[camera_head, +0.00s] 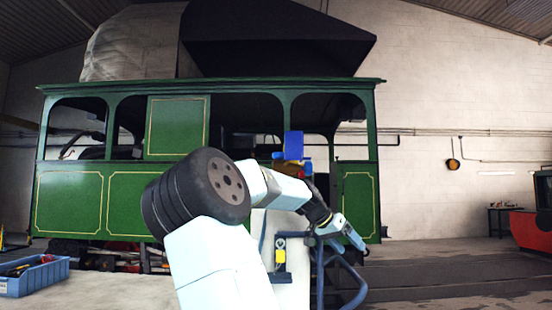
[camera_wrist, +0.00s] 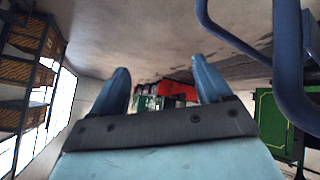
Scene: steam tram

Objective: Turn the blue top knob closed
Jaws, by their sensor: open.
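The blue top knob (camera_head: 294,142) stands upright above a brass-coloured fitting, on top of a pale cabinet-like unit in the head view. Smaller blue parts show at its sides, and my arm covers part of the fitting. My gripper (camera_head: 352,238) is to the right of the knob and well below it, apart from it. In the wrist view my gripper (camera_wrist: 160,78) has its two blue fingers spread with nothing between them. The knob does not show clearly in the wrist view.
A bent blue rail (camera_head: 358,290) stands close to my gripper and crosses the right of the wrist view (camera_wrist: 290,75). A yellow padlock-like tag (camera_head: 280,256) hangs on the unit. The green tram (camera_head: 70,203) stands behind. A blue crate (camera_head: 40,278) lies at left.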

